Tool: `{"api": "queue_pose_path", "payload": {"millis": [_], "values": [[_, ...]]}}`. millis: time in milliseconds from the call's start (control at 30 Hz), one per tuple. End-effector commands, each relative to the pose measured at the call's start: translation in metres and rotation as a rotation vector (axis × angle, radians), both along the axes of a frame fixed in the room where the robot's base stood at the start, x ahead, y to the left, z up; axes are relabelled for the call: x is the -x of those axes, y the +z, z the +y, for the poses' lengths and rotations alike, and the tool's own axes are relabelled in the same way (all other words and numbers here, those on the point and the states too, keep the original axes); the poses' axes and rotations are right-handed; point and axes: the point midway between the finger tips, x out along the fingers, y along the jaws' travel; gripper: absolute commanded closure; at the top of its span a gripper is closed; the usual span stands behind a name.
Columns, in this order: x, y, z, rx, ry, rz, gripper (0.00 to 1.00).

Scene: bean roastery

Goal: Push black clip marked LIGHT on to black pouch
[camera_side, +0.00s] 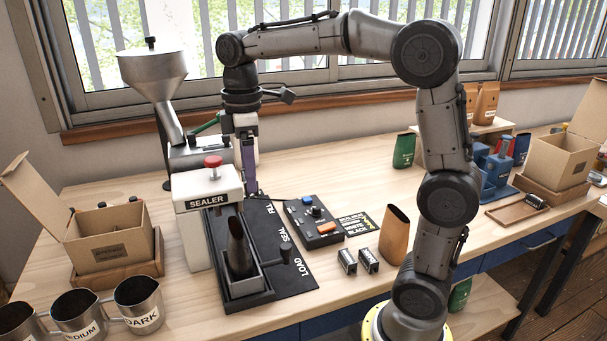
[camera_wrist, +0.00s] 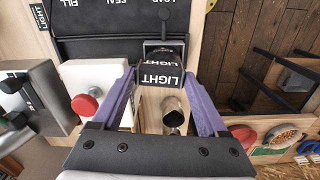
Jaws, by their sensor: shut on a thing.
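The black pouch (camera_side: 238,252) stands in the grey-walled carriage (camera_side: 246,286) near the LOAD end of the black track in the side view, its top showing a dark opening. My gripper (camera_side: 251,194) is behind and above it, beside the white sealer, pointing down. In the wrist view my purple fingers are shut on the black clip marked LIGHT (camera_wrist: 160,76), its white lettering facing the camera. The clip is too small to make out in the side view. It partly covers the carriage area in the wrist view, and I cannot tell whether it touches the pouch.
The white SEALER (camera_side: 207,190) with its red knob stands left of the track. A control box (camera_side: 315,221), two more black clips (camera_side: 347,262) (camera_side: 369,261) and a brown pouch (camera_side: 394,235) are to the right. Labelled metal jugs (camera_side: 139,303) stand front left.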

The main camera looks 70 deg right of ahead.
Motion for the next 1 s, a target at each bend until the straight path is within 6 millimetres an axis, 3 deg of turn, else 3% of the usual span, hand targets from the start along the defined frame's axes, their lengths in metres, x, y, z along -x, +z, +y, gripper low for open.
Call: {"api": "queue_pose_path", "payload": {"millis": [100,300,1000], "values": [[-0.019,-0.013,0.019,0.0,0.06,0.003,0.75],[-0.023,-0.026,0.033,0.001,0.098,-0.002,0.75],[-0.023,-0.066,0.033,0.0,0.099,-0.001,0.75]]}}
